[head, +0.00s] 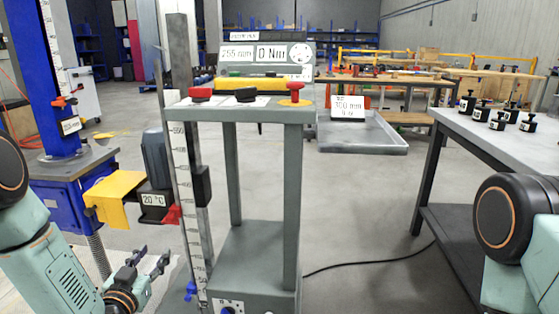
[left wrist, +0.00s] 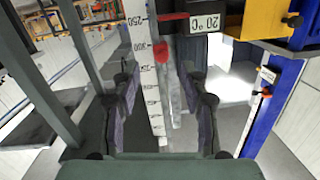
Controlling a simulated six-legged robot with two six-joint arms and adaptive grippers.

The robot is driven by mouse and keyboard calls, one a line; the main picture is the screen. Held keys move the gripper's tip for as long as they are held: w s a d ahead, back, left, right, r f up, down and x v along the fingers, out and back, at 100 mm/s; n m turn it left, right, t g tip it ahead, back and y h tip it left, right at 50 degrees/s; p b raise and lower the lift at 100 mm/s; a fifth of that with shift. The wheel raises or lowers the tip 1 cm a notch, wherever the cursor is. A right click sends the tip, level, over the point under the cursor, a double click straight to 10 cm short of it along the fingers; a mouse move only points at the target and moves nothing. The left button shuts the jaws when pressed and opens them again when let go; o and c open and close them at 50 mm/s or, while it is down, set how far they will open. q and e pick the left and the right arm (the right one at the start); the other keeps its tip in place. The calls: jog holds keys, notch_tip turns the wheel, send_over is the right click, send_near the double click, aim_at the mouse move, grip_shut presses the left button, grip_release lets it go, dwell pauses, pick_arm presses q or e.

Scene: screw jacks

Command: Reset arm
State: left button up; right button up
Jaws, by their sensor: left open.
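My left gripper (head: 148,262) is low at the left of the head view, in front of the screw jack stand. Its two fingers are apart with nothing between them. In the left wrist view the open fingers (left wrist: 162,100) frame a white ruler (left wrist: 143,75) behind them, with a red pointer (left wrist: 160,52). I cannot tell how far away the ruler is. In the head view the same kind of ruler (head: 183,195) runs up the grey frame. My right arm enters at the right edge, with its gripper out of view.
A yellow bracket (head: 118,197) and a 20 °C label box (head: 155,198) stick out left. A grey table (head: 500,135) with several black weights is right.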

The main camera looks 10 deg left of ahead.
pick_arm(q)
jog(key=s+d+f+n+g+h+p, duration=0.1)
jog(key=s+d+f+g+p, duration=0.1)
jog(key=s+d+f+g, duration=0.45)
jog(key=s+d+f+n+g+p, duration=0.1)
jog(key=s+f+g, duration=0.3)
jog(key=s, duration=0.5)
jog(key=s+d+r+g+p, duration=0.1)
jog(key=s+d+g+p, duration=0.1)
jog(key=s, duration=0.9)
jog(key=s+d+m+g+p, duration=0.1)
jog(key=s+d+g+p, duration=0.2)
jog(key=s, duration=0.8)
jog(key=shift+s+r+g+p, duration=0.2)
jog(key=shift+r+g+p, duration=0.2)
jog(key=shift+g+p, duration=0.55)
